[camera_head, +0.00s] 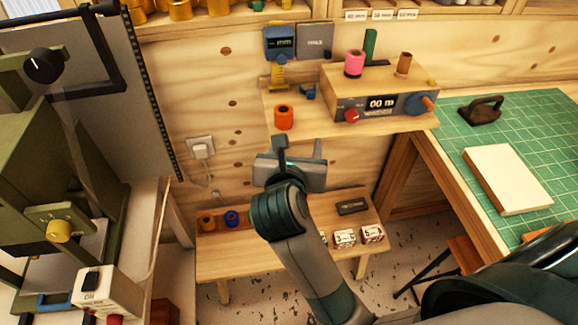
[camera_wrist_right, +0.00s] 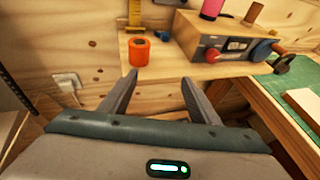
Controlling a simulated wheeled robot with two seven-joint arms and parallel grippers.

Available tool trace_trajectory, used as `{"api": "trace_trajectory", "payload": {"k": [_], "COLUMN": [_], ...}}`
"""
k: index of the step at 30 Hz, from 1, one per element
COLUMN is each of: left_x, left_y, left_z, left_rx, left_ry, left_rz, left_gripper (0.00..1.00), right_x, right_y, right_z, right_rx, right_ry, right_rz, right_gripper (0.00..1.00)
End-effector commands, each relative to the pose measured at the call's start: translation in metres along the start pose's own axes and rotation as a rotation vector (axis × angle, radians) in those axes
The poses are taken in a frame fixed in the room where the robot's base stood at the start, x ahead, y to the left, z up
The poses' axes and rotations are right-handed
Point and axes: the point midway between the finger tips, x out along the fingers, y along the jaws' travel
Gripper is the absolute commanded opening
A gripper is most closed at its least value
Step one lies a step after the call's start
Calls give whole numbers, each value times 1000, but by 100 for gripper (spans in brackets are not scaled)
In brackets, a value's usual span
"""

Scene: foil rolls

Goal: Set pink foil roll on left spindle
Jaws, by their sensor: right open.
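The pink foil roll (camera_head: 354,63) stands upright at the left of the top of the wooden winder box (camera_head: 345,88); it also shows at the top edge of the right wrist view (camera_wrist_right: 211,9). Any spindle inside it is hidden. A brown upright piece (camera_head: 404,63), a spindle or a roll, stands to its right. My right gripper (camera_head: 298,151) is open and empty, in front of and below the shelf, apart from the pink roll. Its two fingers also show spread in the right wrist view (camera_wrist_right: 158,80). My left gripper is not in view.
An orange roll (camera_head: 284,116) stands on the shelf left of the winder box. A low bench (camera_head: 280,258) below holds small rolls and boxes. A green cutting mat (camera_head: 540,125) lies on the table at right. A green machine (camera_head: 75,160) stands at left.

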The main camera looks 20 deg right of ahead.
Motion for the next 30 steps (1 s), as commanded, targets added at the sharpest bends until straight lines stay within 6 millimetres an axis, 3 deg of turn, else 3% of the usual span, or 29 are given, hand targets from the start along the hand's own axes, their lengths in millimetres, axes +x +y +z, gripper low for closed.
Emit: {"api": "trace_trajectory", "payload": {"k": [9, 30], "left_x": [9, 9], "left_y": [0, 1], "left_z": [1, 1], "left_rx": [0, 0], "left_ry": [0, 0], "left_rz": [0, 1], "left_gripper": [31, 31], "right_x": [-5, -6], "right_y": [5, 5], "right_z": [-17, -18], "right_rx": [-6, -7], "right_ry": [6, 6], "right_rz": [24, 25], "right_gripper": [56, 56]}}
